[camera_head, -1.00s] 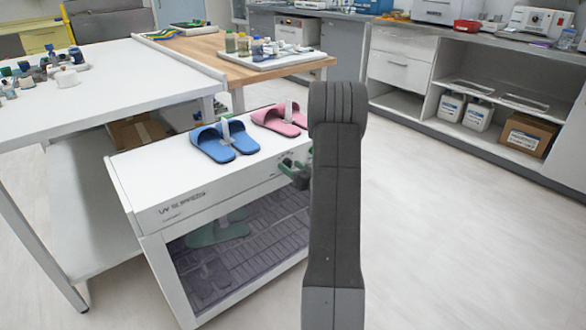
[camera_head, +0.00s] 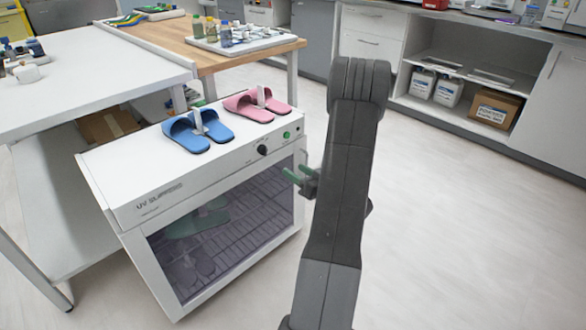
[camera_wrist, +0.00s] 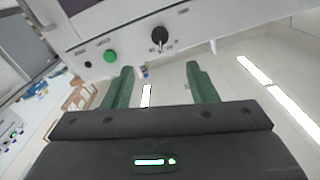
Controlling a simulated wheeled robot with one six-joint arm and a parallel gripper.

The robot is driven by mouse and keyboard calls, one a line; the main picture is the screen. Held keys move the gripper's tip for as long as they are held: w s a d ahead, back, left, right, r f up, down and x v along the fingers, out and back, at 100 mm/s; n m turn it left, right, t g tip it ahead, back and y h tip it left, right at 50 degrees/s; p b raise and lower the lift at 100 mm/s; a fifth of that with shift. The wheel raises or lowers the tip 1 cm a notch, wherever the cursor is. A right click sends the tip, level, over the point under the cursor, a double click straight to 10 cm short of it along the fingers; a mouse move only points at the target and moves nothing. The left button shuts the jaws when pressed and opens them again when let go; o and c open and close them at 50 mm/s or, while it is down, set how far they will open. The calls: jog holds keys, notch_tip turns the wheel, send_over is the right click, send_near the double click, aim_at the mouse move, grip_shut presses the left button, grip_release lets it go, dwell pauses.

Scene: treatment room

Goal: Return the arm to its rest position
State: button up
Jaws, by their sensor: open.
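My gripper (camera_head: 302,180) shows in the head view beside my dark arm, just right of the white UV slipper cabinet (camera_head: 145,202). In the wrist view its two green fingers (camera_wrist: 160,88) stand apart with nothing between them. The cabinet's front with a green button (camera_wrist: 110,56) and a black knob (camera_wrist: 160,36) fills the top of that view. The fingers look apart from the cabinet. My arm hides part of the floor and the gripper's base in the head view.
Blue slippers (camera_head: 198,131) and pink slippers (camera_head: 257,103) lie on the cabinet. A white table (camera_head: 85,70) stands at left, a wooden table (camera_head: 180,38) with a tray of bottles behind. Shelves with a cardboard box (camera_head: 490,109) are at back right. The floor (camera_head: 450,230) at right is clear.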

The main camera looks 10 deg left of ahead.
aim_at(266, 152)
jog(key=shift+a, duration=0.1)
jog(key=b+x, duration=0.2)
jog(key=x, duration=1.1)
jog(key=shift+w+a, duration=0.25)
jog(key=shift+w, duration=0.05)
jog(key=shift+s+d, duration=0.1)
jog(key=shift+d, duration=0.05)
